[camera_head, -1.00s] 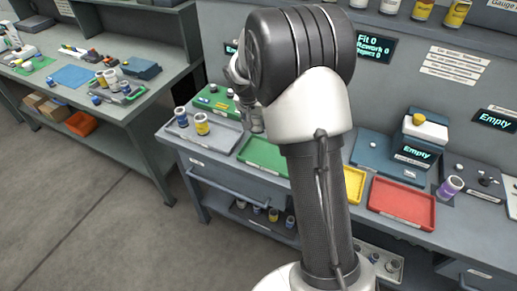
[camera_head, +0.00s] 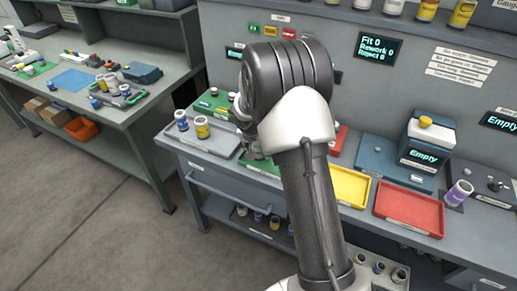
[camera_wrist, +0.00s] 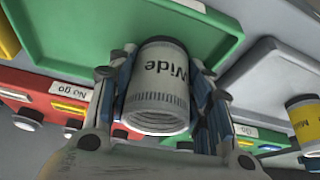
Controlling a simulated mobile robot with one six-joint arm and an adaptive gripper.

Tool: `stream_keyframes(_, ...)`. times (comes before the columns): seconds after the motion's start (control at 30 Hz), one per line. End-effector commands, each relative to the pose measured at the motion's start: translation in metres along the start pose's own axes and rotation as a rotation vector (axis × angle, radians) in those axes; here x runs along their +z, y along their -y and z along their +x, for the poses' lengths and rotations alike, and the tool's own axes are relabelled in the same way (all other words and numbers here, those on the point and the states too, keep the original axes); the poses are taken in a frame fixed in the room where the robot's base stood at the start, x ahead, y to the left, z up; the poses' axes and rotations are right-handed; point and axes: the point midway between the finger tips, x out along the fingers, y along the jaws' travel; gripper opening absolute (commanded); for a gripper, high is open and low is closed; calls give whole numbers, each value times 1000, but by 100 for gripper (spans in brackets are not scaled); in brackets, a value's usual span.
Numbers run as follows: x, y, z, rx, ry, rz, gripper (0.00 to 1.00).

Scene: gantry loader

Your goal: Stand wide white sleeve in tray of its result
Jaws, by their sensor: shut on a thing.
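The wide white sleeve (camera_wrist: 158,92) shows in the wrist view, with "Wide" printed on its side and a ribbed grey lower band. My gripper (camera_wrist: 163,80) is shut on it, one finger on each side. In that view the sleeve is in front of the green tray (camera_wrist: 110,22); I cannot tell whether they touch. In the head view my arm hides the gripper, the sleeve and most of the green tray (camera_head: 263,169). The yellow tray (camera_head: 350,186) and the red tray (camera_head: 410,209) look empty. The counter display (camera_head: 379,47) reads Fit 0, Rework 0, Reject 0.
A grey tray (camera_head: 222,146) at left holds two sleeves, one with a yellow band (camera_head: 202,127). A "Go" block (camera_wrist: 262,142) and a red "No go" block (camera_wrist: 50,92) lie near the gripper. A purple-banded sleeve (camera_head: 459,192) stands at right beside a blue-grey "Empty" unit (camera_head: 425,143).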

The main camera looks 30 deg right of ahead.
Motion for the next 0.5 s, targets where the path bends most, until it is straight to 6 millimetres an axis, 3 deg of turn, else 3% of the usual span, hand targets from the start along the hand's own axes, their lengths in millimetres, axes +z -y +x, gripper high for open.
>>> stream_keyframes(0.17,0,0,2,-1,-2,0,2)
stream_keyframes(0.2,1,0,2,0,0,0,48)
stream_keyframes(0.3,1,0,2,0,0,0,54)
stream_keyframes(0.5,1,0,2,0,0,0,54)
